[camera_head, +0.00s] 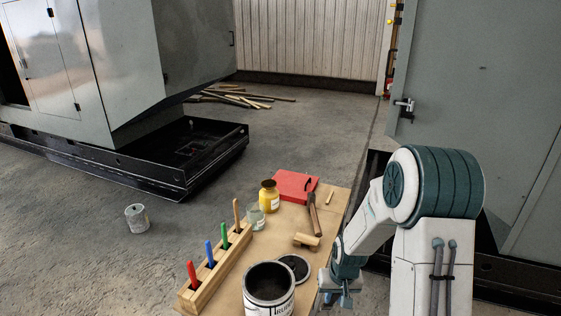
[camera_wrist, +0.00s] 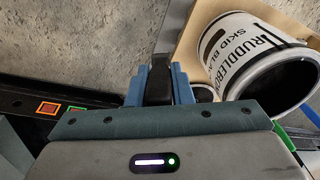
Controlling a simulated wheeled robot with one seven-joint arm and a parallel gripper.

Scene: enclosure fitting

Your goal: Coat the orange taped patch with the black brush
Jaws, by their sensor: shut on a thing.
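My gripper (camera_head: 342,290) hangs beside the right edge of the wooden table. In the wrist view its blue jaws (camera_wrist: 159,76) are shut on a dark handle, which looks like the black brush (camera_wrist: 160,88); its bristles are hard to make out. The orange taped patch (camera_wrist: 47,109) is a small square outline on a black rail at the left of the wrist view, apart from the gripper. A green taped patch (camera_wrist: 76,112) lies right beside it. The orange patch is not visible in the head view.
On the table (camera_head: 228,293) stand an open can of black paint (camera_head: 270,309), its lid (camera_head: 302,264), a rack (camera_head: 226,266) with several coloured handles, a yellow jar (camera_head: 269,198), a hammer (camera_head: 313,215) and a red box (camera_head: 296,184). Grey cabinets flank the aisle.

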